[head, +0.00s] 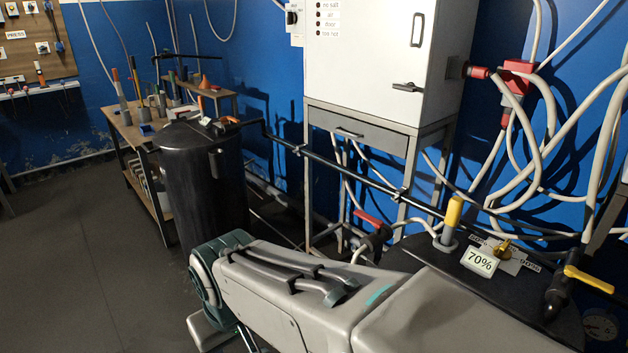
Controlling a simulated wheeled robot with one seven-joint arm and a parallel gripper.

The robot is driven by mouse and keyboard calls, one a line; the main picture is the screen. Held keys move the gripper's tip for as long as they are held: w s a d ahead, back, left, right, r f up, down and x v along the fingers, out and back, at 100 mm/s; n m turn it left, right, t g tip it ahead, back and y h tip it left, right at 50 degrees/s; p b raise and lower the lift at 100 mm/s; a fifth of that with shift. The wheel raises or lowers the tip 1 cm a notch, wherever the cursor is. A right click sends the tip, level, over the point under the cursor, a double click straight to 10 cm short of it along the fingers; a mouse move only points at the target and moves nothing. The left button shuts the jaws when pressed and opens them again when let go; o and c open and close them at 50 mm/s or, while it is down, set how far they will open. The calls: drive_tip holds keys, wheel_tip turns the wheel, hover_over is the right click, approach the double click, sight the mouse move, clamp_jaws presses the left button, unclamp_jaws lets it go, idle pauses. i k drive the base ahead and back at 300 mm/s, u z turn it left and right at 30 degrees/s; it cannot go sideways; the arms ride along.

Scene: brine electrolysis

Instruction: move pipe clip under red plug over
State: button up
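A dark pipe (345,167) slopes from the black barrel on the left down to the black tank on the right. A small clip (398,195) sits around the pipe near the cabinet stand's right front leg. Another clip-like fitting (298,150) is on the pipe by the left leg. A red plug (478,72) sticks out of the white cabinet's right side. Red connectors (517,75) hang on the blue wall to its right. The clip by the right leg is lower and left of these. My arm crosses the bottom; my gripper's fingers do not show.
The black barrel (205,190) stands by a wooden workbench (130,133). The white cabinet (365,60) rests on a metal stand. Pale cables hang at right. Floor at left is clear.

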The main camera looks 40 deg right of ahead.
sight(395, 198)
drive_tip(key=i, duration=2.75)
drive_tip(key=z, duration=4.65)
drive_tip(key=i, duration=0.5)
drive_tip(key=u, duration=0.05)
